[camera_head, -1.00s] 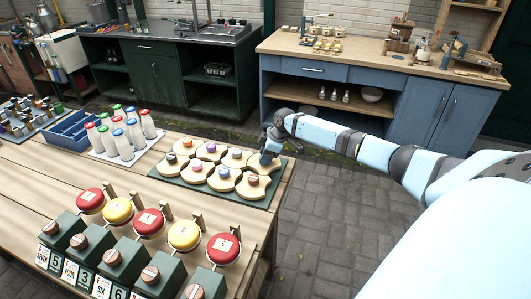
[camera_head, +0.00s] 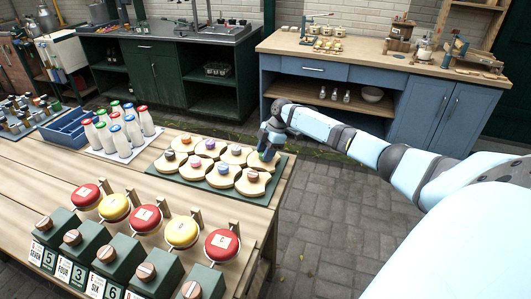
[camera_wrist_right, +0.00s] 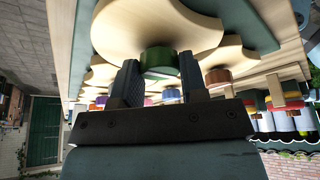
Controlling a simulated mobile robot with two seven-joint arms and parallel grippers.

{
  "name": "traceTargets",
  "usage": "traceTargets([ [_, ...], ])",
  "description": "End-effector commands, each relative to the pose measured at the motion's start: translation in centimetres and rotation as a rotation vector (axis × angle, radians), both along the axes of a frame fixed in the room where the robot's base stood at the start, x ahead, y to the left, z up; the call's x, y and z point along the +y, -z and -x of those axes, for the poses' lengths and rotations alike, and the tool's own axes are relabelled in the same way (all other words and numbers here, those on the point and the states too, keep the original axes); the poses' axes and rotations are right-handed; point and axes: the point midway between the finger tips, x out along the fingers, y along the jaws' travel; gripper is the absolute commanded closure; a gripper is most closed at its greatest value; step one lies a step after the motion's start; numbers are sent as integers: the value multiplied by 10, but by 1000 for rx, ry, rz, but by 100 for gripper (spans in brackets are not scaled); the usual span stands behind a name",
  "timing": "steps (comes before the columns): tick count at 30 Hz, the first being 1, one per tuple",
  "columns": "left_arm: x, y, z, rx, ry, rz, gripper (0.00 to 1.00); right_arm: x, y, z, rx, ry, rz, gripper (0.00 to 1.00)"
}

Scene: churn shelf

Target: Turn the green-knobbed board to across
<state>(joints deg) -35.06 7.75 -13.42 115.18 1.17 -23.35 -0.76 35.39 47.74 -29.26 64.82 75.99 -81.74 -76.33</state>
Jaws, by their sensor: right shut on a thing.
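The green-knobbed board (camera_head: 256,162) is a pale wooden plate with curved edges at the far right corner of the dark green tray (camera_head: 201,184) in the head view. My right gripper (camera_head: 267,149) is over it and hides much of it. In the right wrist view the green knob (camera_wrist_right: 160,60) sits between the two dark fingers of the right gripper (camera_wrist_right: 160,78), which are shut on it. The board (camera_wrist_right: 155,28) spreads out around the knob there. Its exact turn is hard to tell. My left gripper is not in view.
Several similar boards with other coloured knobs fill the tray, close to the gripped one; a brown knob (camera_wrist_right: 217,76) is near. White bottles (camera_head: 121,139) with coloured caps stand left of the tray, and red and yellow round-topped devices (camera_head: 143,217) in front. Paved floor lies right of the table.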

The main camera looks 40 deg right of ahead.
Motion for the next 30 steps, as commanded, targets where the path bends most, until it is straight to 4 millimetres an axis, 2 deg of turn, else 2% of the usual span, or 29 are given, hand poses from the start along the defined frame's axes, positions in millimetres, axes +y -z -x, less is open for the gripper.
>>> traceTargets([
  [8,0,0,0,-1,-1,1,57,1,1,0,1,-3,1,84],
  [9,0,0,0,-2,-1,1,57,1,1,0,1,-3,1,58],
  [12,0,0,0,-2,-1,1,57,1,1,0,2,-2,1,35],
  [23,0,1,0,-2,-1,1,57,-2,-4,0,-1,0,1,35],
  [26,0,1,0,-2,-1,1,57,-7,-16,2,-1,-1,1,35],
  [30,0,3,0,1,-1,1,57,-18,-44,5,-3,2,2,35],
])
